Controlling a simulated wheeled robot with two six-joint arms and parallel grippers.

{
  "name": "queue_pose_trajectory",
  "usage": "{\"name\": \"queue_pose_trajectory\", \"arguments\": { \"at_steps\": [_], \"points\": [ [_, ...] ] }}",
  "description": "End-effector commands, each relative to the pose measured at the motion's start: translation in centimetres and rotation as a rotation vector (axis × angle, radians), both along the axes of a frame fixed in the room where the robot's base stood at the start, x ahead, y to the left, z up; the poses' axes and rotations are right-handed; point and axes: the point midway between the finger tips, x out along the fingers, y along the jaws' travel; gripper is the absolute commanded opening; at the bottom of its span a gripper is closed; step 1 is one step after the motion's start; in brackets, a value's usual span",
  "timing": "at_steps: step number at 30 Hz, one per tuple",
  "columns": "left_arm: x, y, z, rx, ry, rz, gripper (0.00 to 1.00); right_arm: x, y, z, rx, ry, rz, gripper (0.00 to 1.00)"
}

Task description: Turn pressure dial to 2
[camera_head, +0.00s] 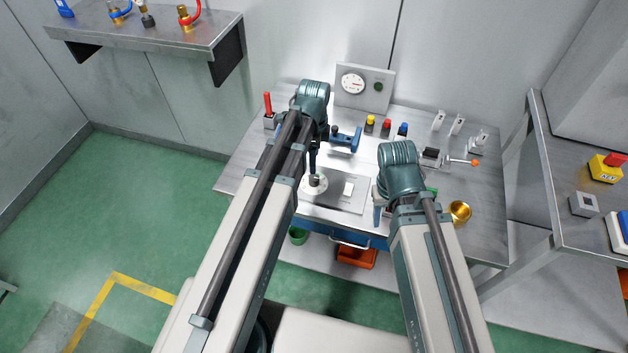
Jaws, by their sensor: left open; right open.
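A round white dial (307,188) with a dark knob in its middle sits at the left of a flat grey panel (345,205) on the workbench. The numbers on it are too small to read. My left gripper (314,170) points down right over the knob, its fingers open at or just above it. Whether they touch the knob I cannot tell. A round white gauge (352,83) with a red mark stands on an upright panel at the back. My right gripper (378,213) is open at the panel's right, partly hidden by my own arm.
On the bench (460,200) are a red-handled lever (267,103), a blue valve (345,140), coloured buttons (386,126), white switches (457,124), an orange-tipped lever (474,162) and a brass bowl (460,211). A shelf (150,33) hangs upper left; a side table (560,170) stands right.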

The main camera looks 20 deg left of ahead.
Motion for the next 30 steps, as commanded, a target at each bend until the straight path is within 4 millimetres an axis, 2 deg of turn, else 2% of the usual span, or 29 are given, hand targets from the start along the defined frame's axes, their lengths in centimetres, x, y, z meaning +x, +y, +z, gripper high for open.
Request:
{"name": "queue_pose_trajectory", "arguments": {
  "at_steps": [1,15,20,28,29,30],
  "points": [
    [0.0,0.0,-1.5,0.0,0.0,0.0,0.72,0.0,0.0,-1.5,0.0,0.0,0.0,0.5],
    [0.0,0.0,-7.7,0.0,0.0,0.0,0.72,0.0,0.0,-7.7,0.0,0.0,0.001,0.5],
    [0.0,0.0,-8.5,0.0,0.0,0.0,0.72,0.0,0.0,-8.5,0.0,0.0,0.001,0.5],
    [0.0,0.0,-8.4,0.0,0.0,0.0,0.72,0.0,0.0,-8.4,0.0,0.0,0.001,0.5],
    [0.0,0.0,-8.4,0.0,0.0,0.0,0.7,0.0,0.0,-8.4,0.0,0.0,0.001,0.5],
    [0.0,0.0,-8.4,0.0,0.0,0.0,0.63,0.0,0.0,-8.4,0.0,0.0,0.001,0.5]
  ]
}}
